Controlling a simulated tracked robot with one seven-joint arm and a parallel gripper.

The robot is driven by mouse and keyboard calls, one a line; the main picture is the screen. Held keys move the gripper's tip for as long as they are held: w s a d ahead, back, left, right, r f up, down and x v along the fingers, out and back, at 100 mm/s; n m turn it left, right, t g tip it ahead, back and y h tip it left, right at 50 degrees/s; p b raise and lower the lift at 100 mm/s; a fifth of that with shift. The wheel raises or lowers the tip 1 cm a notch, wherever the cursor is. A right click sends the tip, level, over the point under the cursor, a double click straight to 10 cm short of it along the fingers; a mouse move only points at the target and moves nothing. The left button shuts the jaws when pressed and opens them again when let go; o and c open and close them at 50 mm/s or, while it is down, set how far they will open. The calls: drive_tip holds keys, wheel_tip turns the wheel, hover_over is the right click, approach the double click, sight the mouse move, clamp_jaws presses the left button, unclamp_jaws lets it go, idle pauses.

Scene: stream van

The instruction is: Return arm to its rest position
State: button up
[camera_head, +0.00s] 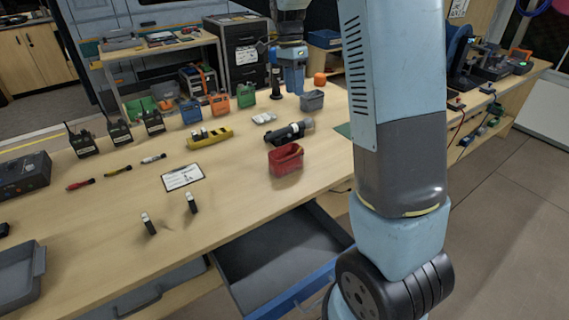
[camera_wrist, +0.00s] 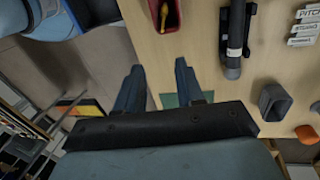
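My arm rises in the right of the head view, a large light blue and grey link in front. My gripper (camera_head: 293,84) hangs above the far part of the workbench (camera_head: 235,215), fingers down. In the wrist view my gripper (camera_wrist: 158,84) has its two blue fingers spread apart, with nothing between them. Bare bench top and part of a green mat (camera_wrist: 183,99) show beyond the fingers. My large arm link hides part of the bench's right side in the head view.
A red bin (camera_head: 286,160), a black cylindrical tool (camera_head: 289,132) and a grey bin (camera_head: 312,101) stand near the bench's middle. A blue-fronted drawer (camera_head: 275,260) is open below the front edge. Several radios and small cases line the back left.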

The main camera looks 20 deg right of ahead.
drive_tip(key=shift+w+r, duration=0.1)
drive_tip(key=shift+r, duration=0.3)
drive_tip(key=s+r+n+t+y, duration=0.1)
drive_tip(key=s+r+n+t, duration=0.5)
drive_tip(key=s, duration=1)
drive_tip(key=s+a+r+n+t, duration=0.1)
drive_tip(key=s+r+n, duration=0.1)
drive_tip(key=s+n, duration=0.7)
drive_tip(key=shift+s+t, duration=0.4)
drive_tip(key=shift+s, duration=3.15)
drive_tip(key=shift+a, duration=0.1)
